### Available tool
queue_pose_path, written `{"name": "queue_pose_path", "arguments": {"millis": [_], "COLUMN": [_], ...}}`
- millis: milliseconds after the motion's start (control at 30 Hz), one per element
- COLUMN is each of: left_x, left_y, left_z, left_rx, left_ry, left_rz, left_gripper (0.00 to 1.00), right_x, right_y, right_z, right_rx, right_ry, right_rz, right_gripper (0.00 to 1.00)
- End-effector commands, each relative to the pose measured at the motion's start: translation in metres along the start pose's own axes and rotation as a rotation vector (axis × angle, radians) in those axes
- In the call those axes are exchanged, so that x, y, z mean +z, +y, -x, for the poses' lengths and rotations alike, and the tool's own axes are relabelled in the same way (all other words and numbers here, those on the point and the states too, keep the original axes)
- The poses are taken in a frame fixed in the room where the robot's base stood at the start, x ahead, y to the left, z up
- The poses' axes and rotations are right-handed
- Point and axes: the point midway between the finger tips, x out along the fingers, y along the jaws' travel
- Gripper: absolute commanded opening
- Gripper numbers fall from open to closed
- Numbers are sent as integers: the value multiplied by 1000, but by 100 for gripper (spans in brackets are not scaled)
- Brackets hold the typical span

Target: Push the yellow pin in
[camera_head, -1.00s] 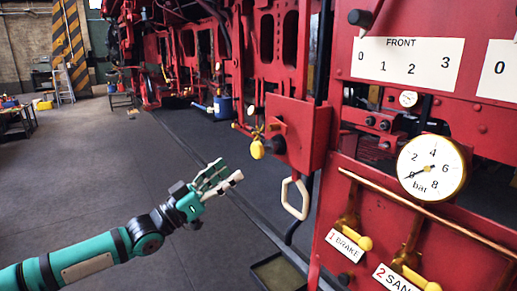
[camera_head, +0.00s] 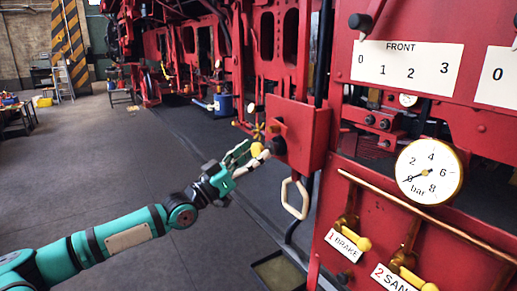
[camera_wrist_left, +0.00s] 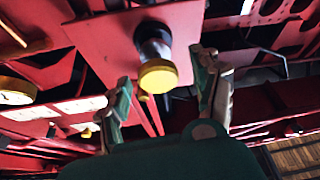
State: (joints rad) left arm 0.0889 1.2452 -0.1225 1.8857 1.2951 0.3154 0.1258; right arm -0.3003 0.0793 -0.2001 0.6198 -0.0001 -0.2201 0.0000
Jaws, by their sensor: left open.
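The yellow pin (camera_head: 256,149) sticks out to the left from a red box on the locomotive. In the left wrist view its round yellow cap (camera_wrist_left: 158,76) faces the camera, with a dark and silver shaft behind it running to the red plate. My left gripper (camera_head: 249,156) is at the cap, its fingers partly overlapping it in the head view. In the left wrist view the open fingers (camera_wrist_left: 164,80) stand on either side of the cap with a gap to each. Whether the palm touches the cap cannot be told. My right gripper is not in view.
The red box (camera_head: 305,135) carries the pin. A pale loop handle (camera_head: 295,198) hangs below it. To the right are a bar gauge (camera_head: 430,170) and yellow-ended levers labelled brake (camera_head: 343,246) and sand (camera_head: 396,277). The floor at left is open.

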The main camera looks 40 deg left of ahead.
Motion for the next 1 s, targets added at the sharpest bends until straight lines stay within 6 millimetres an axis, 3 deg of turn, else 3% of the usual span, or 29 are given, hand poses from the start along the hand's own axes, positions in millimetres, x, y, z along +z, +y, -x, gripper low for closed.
{"name": "queue_pose_path", "arguments": {"millis": [233, 633, 1000], "left_x": [-1, 0, 0], "left_y": [1, 2, 2], "left_z": [-16, -18, -18], "left_rx": [2, 3, 3], "left_ry": [1, -1, -1], "left_rz": [1, 1, 1], "left_gripper": [65, 64, 15], "right_x": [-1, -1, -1], "right_y": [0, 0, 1], "right_z": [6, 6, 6], "right_rx": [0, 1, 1], "right_ry": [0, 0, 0], "right_rz": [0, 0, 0], "right_gripper": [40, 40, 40]}}
